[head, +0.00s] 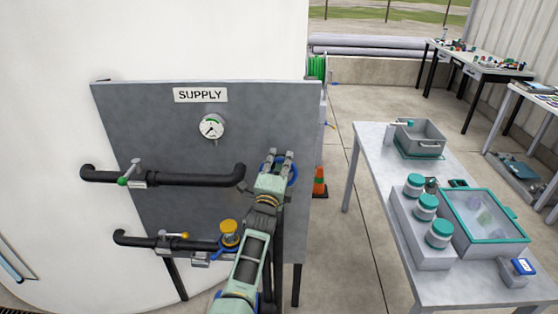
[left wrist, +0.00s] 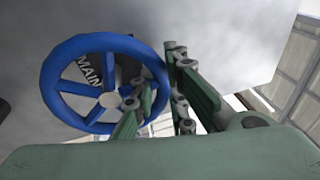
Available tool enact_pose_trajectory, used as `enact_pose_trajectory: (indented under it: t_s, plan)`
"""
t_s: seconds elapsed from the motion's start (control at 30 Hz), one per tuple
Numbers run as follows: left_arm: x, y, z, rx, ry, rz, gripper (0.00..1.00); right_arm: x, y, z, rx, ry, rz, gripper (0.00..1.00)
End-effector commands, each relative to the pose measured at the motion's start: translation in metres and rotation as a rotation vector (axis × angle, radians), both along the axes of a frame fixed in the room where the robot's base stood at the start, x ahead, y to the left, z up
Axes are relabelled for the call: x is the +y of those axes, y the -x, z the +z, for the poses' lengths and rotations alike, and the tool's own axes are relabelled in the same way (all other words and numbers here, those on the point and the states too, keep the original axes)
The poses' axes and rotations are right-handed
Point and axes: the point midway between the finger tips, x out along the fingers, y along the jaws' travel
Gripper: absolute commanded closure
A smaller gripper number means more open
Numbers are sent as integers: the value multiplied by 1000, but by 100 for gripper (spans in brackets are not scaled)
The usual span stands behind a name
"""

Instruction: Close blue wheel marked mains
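The blue wheel (left wrist: 57,97) shows in the left wrist view with "MAIN" readable on the dark plate behind its spokes; the rest of the word is hidden. In the head view the blue wheel (head: 294,173) is on the right part of the grey panel, mostly covered by my left gripper (head: 279,156). In the left wrist view my left gripper (left wrist: 160,95) has its fingers apart. One finger overlaps the spokes and the other is outside the right side of the rim. Contact with the rim cannot be told. My right gripper is not in view.
The grey panel (head: 150,120) carries a SUPPLY label (head: 200,95), a gauge (head: 211,127), black pipes (head: 200,180) and a yellow-capped fitting (head: 229,231). A table (head: 370,165) with boxes and teal-lidded jars stands right. An orange cone (head: 319,183) is behind the panel edge.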

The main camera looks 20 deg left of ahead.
Motion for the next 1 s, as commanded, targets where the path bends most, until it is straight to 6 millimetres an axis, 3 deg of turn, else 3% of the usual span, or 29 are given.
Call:
enact_pose_trajectory:
  t_s: [0.37,0.8,1.0]
  plan:
    - [0,2,-1,0,3,0,82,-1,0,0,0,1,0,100]
    - [-8,59,-14,4,2,-1,82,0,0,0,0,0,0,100]
    - [-9,73,-15,2,2,-1,82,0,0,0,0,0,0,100]
